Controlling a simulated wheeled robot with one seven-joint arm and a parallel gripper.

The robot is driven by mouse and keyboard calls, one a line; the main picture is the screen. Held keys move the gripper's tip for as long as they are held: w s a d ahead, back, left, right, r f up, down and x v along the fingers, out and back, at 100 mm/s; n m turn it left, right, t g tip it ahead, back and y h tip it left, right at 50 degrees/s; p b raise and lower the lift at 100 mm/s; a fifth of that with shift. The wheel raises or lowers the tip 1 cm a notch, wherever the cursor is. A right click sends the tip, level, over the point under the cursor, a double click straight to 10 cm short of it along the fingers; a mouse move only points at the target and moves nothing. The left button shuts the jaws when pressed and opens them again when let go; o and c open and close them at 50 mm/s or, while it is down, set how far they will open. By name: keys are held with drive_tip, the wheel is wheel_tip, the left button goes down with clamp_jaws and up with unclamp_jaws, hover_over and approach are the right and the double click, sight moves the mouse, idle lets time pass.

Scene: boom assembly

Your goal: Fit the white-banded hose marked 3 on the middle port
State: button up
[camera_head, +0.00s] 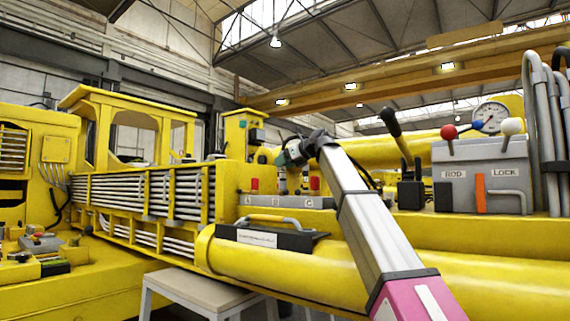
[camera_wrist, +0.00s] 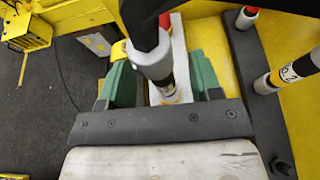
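In the wrist view my gripper (camera_wrist: 161,85) has a green finger on each side of a grey hose end (camera_wrist: 153,63) on a black hose. A strip of pale surface shows between the hose end and the right finger, so the fingers look open around it. The band and number on this hose end are not readable. In the head view my gripper (camera_head: 292,153) is above a grey port block (camera_head: 288,203). Red-topped fittings stand on the block at left (camera_head: 255,184) and right (camera_head: 315,184). The middle port is partly hidden beneath my gripper.
A hose end with white, black and yellow bands (camera_wrist: 300,68) lies right of my gripper in the wrist view. In the head view a grey lever box (camera_head: 482,172) stands at right.

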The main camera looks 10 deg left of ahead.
drive_tip(key=v, duration=1)
drive_tip(key=shift+d+r, duration=0.25)
drive_tip(key=shift+d, duration=0.05)
